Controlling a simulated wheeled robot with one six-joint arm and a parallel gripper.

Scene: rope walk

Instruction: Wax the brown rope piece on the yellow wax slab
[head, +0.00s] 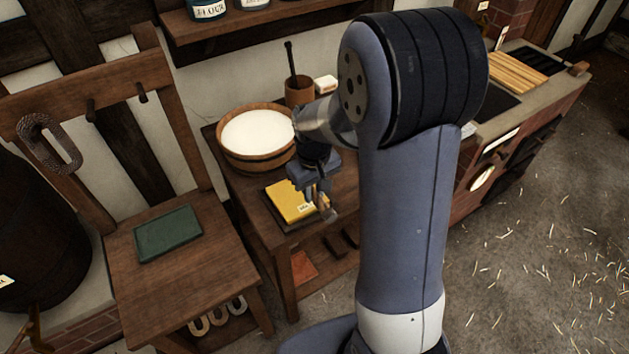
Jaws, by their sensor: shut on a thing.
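The yellow wax slab (287,203) lies on a dark board near the front of the small wooden table. My gripper (321,197) points down at the slab's right edge and is shut on a small tan-brown piece (325,206), which looks like the brown rope piece. The fingers hide part of the piece. I cannot tell whether the piece touches the slab. A small pale label sits on the slab beside the fingers.
A wooden tub (257,136) of white stuff stands behind the slab. A brown pot (299,92) with a stick stands at the back. My arm hides the table's right side.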

